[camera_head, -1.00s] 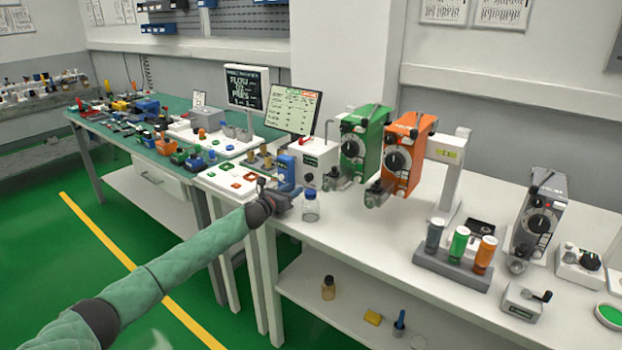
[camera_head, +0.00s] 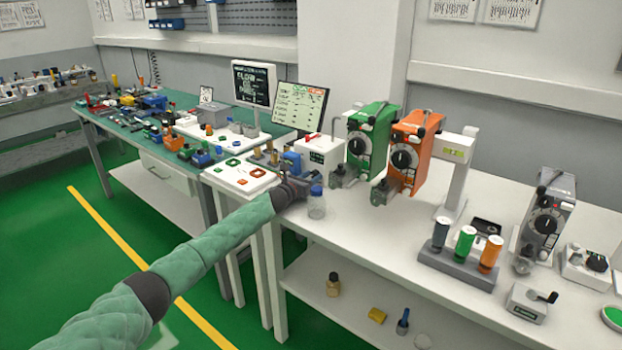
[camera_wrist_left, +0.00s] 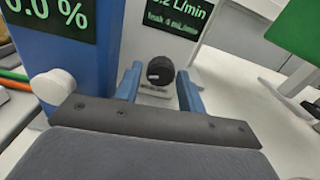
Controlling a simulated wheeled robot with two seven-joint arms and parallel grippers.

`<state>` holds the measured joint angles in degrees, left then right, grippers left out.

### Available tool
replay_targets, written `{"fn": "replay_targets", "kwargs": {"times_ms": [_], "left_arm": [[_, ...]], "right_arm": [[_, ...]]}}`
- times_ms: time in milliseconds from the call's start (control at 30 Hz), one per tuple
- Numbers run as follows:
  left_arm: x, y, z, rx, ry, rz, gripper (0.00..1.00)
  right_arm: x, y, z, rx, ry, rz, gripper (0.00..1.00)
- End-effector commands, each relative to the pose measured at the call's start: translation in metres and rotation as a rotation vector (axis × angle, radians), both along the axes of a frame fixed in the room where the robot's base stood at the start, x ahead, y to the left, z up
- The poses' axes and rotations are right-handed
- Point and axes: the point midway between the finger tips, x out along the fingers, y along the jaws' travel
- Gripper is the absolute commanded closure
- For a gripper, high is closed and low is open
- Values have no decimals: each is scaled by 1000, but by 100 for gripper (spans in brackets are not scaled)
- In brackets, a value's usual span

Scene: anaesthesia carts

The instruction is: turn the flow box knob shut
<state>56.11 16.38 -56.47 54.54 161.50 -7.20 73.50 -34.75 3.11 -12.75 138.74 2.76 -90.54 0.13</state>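The flow box (camera_head: 320,155) is a white box with a red part on top, at the left end of the white bench in the head view. The left wrist view shows its white front (camera_wrist_left: 150,35), a dark display with green "L/min" text, and its round black knob (camera_wrist_left: 160,70). My left gripper (camera_wrist_left: 160,76) is open, its two blue fingers on either side of the knob with a visible gap at each side. I cannot tell how deep the knob sits between them. In the head view the left gripper (camera_head: 292,188) is dark and its fingers are hard to see. My right gripper is in no view.
A blue box (camera_wrist_left: 65,65) with a "%" display stands close left of the flow box. A blue-capped jar (camera_head: 316,203) is just right of my gripper. Green (camera_head: 374,138) and orange (camera_head: 411,150) vaporizer-like units stand further right.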

Motion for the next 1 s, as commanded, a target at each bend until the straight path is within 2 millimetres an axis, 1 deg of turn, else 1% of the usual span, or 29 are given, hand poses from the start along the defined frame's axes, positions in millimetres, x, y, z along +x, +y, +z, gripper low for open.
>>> {"fn": "replay_targets", "kwargs": {"times_ms": [200,233,267,300,400,767,867,1000], "left_arm": [[0,0,0,0,0,0,60],[0,0,0,0,0,0,62],[0,0,0,0,0,0,68],[0,0,0,0,0,0,76],[0,0,0,0,0,0,92],[0,-1,0,29,-20,0,92],[-1,-1,0,56,-39,0,92],[-1,-1,1,110,-79,0,92]], "right_arm": [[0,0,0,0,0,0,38],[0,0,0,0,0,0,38],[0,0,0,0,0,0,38],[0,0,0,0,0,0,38],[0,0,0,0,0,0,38],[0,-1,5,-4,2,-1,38],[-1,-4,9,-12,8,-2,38],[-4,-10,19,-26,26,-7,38]]}}
